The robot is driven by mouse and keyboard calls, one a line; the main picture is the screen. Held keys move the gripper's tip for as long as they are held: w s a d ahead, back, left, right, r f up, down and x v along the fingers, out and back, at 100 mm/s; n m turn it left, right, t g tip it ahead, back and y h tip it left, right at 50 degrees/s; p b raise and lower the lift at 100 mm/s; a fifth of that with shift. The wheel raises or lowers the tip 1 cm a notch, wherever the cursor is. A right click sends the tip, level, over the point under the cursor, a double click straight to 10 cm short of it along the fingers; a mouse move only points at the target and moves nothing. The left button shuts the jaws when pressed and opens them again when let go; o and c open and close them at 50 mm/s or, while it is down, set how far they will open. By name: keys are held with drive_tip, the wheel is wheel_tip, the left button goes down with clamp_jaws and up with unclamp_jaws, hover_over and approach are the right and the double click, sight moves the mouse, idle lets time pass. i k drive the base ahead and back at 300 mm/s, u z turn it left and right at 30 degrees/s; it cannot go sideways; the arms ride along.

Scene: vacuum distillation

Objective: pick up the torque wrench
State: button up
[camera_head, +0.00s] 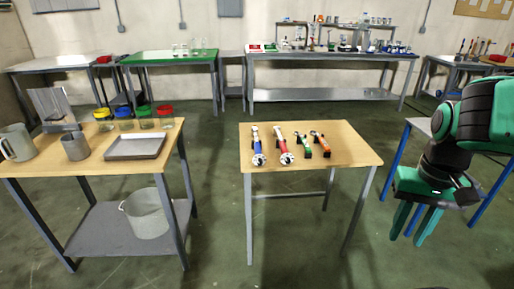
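Several hand tools lie side by side on a small wooden-topped table (345,160) in the middle of the head view. A longer blue-handled tool (258,147) is leftmost. Beside it is a longer red-handled tool (283,145). My gripper (410,238) hangs right of this table, fingers pointing down. Its green fingers are apart with nothing between them, and it touches no tool.
A left wooden table (93,158) holds a grey tray (135,147), jugs and coloured containers; a bucket (147,213) is on its lower shelf. A blue-legged table (395,165) stands behind my arm. Benches line the back wall. Floor between the two wooden tables is clear.

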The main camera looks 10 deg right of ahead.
sight(255, 130)
drive_tip(key=z, duration=0.25)
drive_tip(key=i, duration=0.85)
drive_tip(key=z, duration=0.4)
drive_tip(key=i, duration=0.75)
drive_tip(key=z, duration=0.05)
